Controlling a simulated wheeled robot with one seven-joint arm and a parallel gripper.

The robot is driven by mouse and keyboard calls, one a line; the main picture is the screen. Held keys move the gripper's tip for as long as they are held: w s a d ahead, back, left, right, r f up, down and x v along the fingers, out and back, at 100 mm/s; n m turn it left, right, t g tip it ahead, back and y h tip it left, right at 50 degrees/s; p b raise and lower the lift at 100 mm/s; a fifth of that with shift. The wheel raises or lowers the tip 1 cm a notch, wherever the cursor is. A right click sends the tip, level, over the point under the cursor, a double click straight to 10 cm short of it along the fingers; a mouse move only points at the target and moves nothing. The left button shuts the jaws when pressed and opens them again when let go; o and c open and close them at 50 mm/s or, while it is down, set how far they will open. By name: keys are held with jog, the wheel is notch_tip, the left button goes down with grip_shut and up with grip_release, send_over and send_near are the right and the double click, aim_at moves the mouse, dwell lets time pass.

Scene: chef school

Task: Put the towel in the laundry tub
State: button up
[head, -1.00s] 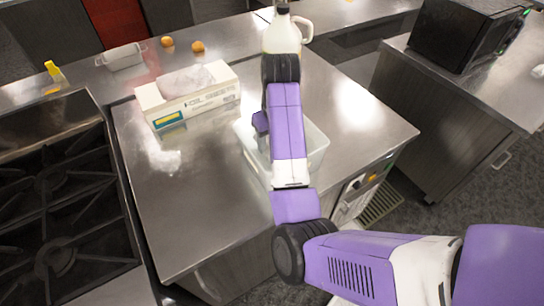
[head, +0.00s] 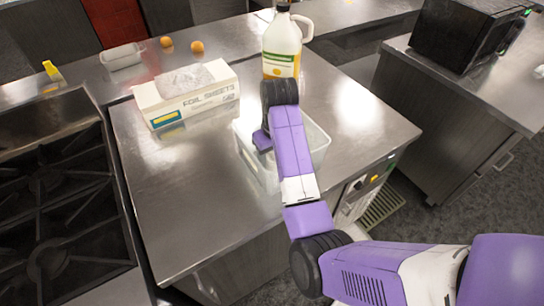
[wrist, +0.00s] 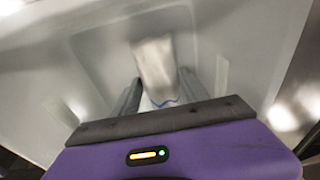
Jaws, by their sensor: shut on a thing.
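The laundry tub (head: 318,150) is a translucent white bin on the steel counter in the head view, partly covered by my arm. In the wrist view its pale inner walls (wrist: 85,45) surround my gripper on several sides. My gripper (wrist: 158,97) points down into the tub and is shut on the towel (wrist: 154,62), a whitish, blurred cloth between the fingers. I cannot tell whether the towel touches the tub floor. In the head view the towel and fingertips are hidden behind my arm and the tub wall.
A foil sheets box (head: 188,95) stands left of the tub, and a large jug (head: 282,45) of yellow liquid stands behind it. A stove (head: 60,200) is at the left. The counter (head: 185,220) front left of the tub is clear.

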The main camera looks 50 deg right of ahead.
jog(key=shift+f, duration=0.1)
jog(key=o, duration=1.4)
jog(key=shift+o, duration=0.2)
